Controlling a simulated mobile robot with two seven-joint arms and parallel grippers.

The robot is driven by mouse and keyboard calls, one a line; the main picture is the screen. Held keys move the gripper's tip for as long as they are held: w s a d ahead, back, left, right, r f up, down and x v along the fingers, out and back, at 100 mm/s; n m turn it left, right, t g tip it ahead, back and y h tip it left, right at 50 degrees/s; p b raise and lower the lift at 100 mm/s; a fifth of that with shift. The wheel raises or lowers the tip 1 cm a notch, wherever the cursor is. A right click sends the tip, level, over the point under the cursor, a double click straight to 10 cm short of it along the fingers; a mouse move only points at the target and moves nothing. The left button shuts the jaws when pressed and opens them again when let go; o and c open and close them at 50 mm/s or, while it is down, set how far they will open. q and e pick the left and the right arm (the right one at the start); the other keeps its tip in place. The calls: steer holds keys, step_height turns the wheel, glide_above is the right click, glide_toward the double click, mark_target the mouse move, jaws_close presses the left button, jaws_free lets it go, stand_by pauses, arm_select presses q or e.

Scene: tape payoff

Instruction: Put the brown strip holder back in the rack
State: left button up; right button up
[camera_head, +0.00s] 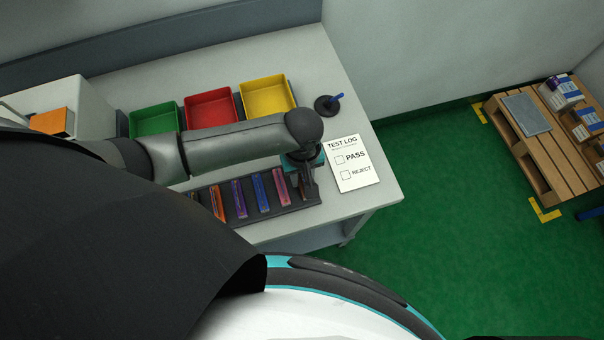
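The dark rack (228,221) lies along the front of the bench with several coloured strip holders standing in it. From the left they include an orange one (217,203), a purple one (239,199), a blue one (261,192) and a reddish one (281,187). I cannot clearly pick out the brown strip holder. My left gripper (308,186) points down at the rack's right end, just right of the reddish holder. Its fingers are dark and small, so whether they are apart or hold something does not show. My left arm hides part of the rack's left end. My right gripper is out of view.
Green (154,119), red (210,108) and yellow (267,96) bins stand behind my arm. A teal item (318,160) is partly hidden by my wrist. A test log sheet (354,163) and a black pen stand (326,105) are at the right. A pallet (548,140) stands on the floor.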

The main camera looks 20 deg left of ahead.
mark_target(302, 175)
arm_select(q)
steer(key=o, duration=0.4)
steer(key=shift+r, duration=0.1)
step_height(302, 175, up, 12)
steer(key=shift+r+p, duration=0.1)
steer(key=shift+p, duration=1.1)
steer(key=shift+s, duration=0.15)
